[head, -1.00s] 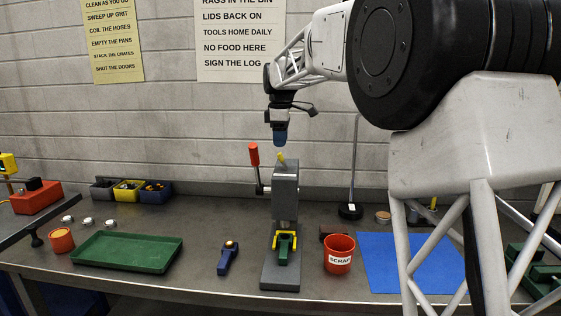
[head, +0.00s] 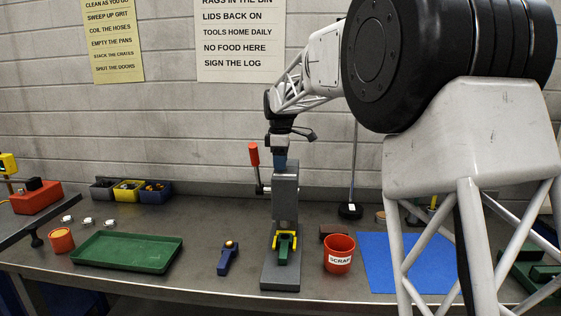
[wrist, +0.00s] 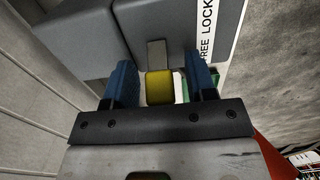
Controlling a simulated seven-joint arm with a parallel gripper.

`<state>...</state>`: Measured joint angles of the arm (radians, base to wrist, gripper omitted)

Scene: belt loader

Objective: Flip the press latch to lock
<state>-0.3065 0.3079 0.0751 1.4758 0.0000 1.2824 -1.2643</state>
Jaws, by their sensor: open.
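The grey press (head: 284,195) stands upright on the bench, with a red-handled lever (head: 254,155) at its left side. My gripper (head: 280,160) is at the top of the press, pointing down, and covers the latch in the head view. In the wrist view the yellow latch tip (wrist: 160,87) lies between the two blue fingers of my gripper (wrist: 160,85). The fingers are apart, with gaps on both sides of the tip. A grey latch arm (wrist: 156,54) runs from the tip to the press body. A label (wrist: 207,30) reading FREE and LOCK is beside it.
A yellow fixture holding a green part (head: 284,246) sits on the press base. A red scrap cup (head: 339,253) is right of it, and a blue tool (head: 227,259) and green tray (head: 127,251) are left. A blue mat (head: 405,262) lies further right.

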